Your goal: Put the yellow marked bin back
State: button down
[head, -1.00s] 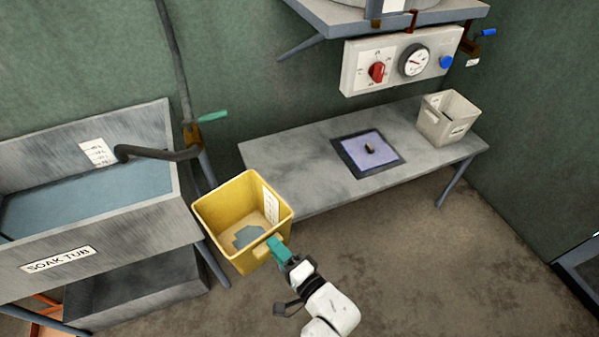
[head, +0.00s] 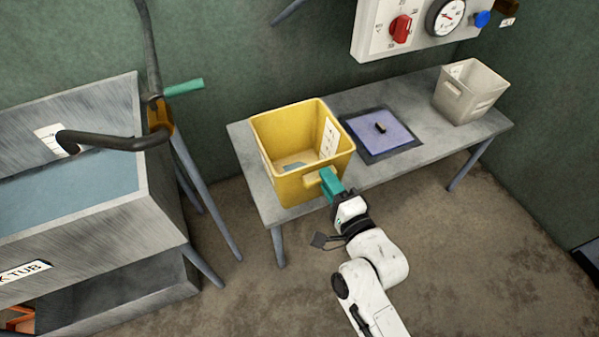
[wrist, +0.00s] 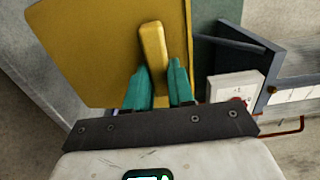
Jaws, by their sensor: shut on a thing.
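The yellow bin (head: 283,186) is upright, with a white marked label (head: 330,137) on its inner right wall and a small blue-grey patch at its bottom. In the head view it overlaps the left end of the grey bench (head: 246,168); whether it touches the bench top I cannot tell. My gripper (head: 327,181) is shut on the handle on the bin's near side. In the wrist view the teal fingers (wrist: 160,85) are on either side of the yellow handle (wrist: 154,55), and the bin's yellow wall (wrist: 100,50) fills the upper left.
A blue-violet pad (head: 385,140) with a small dark object lies mid-bench. A pale grey bin (head: 470,95) stands at the bench's right end. The soak tub (head: 100,215) with its pipe (head: 110,142) is at left. A control panel (head: 400,35) hangs above the bench.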

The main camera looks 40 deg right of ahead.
aim_at(300, 157)
jog(key=w+d+f+b, duration=0.1)
jog(key=w+d+f, duration=0.1)
jog(key=w+f, duration=0.1)
jog(key=w+d+f+b, duration=0.1)
jog(key=w+d+f, duration=0.2)
jog(key=w, duration=0.1)
jog(key=w+d+f+b, duration=0.1)
jog(key=w+d+f, duration=0.1)
jog(key=w+f, duration=0.1)
jog(key=shift+w+d, duration=0.3)
jog(key=shift+w, duration=0.1)
jog(key=shift+w+d+f+b, duration=0.1)
jog(key=shift+w+f+b, duration=0.1)
jog(key=shift+f, duration=0.75)
jog(key=shift+w+d+f+b, duration=0.1)
jog(key=shift+f+b, duration=0.1)
jog(key=shift+f, duration=0.8)
jog(key=c, duration=1.4)
grip_release()
jog(key=shift+f, duration=0.15)
jog(key=o, duration=0.4)
